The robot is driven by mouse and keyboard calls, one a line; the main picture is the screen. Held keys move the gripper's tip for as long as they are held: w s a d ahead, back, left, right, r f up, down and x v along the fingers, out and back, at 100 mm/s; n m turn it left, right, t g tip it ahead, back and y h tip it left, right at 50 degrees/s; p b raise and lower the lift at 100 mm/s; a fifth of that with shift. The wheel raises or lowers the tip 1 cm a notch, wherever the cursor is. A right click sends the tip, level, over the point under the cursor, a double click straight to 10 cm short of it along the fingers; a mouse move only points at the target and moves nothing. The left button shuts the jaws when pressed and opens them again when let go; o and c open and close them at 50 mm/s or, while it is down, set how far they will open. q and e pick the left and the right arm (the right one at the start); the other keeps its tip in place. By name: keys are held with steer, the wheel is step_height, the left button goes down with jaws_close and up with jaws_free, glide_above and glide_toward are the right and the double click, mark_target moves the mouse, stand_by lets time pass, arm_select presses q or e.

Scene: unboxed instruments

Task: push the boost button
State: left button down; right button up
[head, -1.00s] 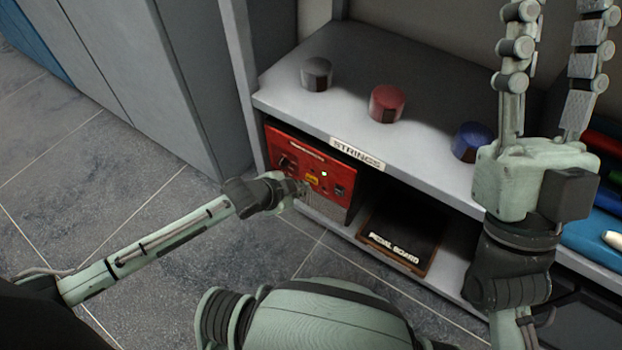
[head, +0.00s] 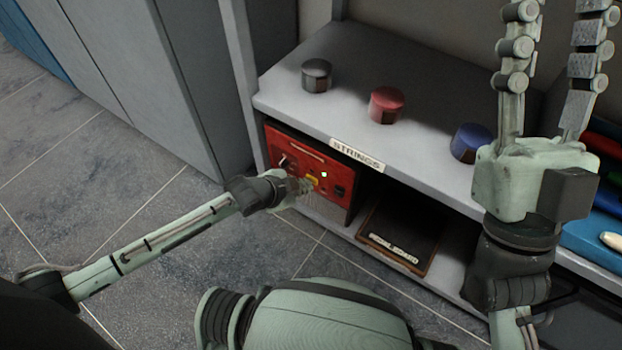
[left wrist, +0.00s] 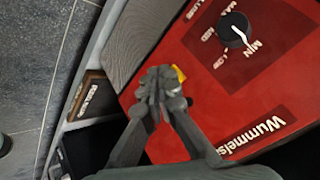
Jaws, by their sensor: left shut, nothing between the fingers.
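The red amplifier (head: 335,171) stands on the lower shelf, its front facing me. A small yellow part (head: 312,182), probably the boost button, is on its front panel. In the left wrist view the yellow part (left wrist: 180,73) is partly hidden behind my left fingertips. My left gripper (head: 304,186) is shut and empty, its tips right at the yellow part. In the left wrist view its tips (left wrist: 161,86) overlap it, and I cannot tell whether they touch. My right gripper (head: 558,10) is raised in front of the shelf with its fingers spread apart, empty.
A black knob (left wrist: 234,30) is on the amplifier's panel. A dark pedal board (head: 403,238) lies right of the amplifier. Grey (head: 317,75), red (head: 387,104) and blue (head: 468,143) cylinders stand on the shelf above, whose edge overhangs the amplifier. Grey cabinets (head: 150,70) are left.

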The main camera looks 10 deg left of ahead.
arm_select(q)
steer(key=shift+w+d, duration=0.1)
steer(key=shift+w, duration=0.05)
stand_by(0.5)
steer(key=shift+s+a+p, duration=0.25)
steer(key=shift+s+p, duration=0.35)
steer(key=shift+p, duration=0.05)
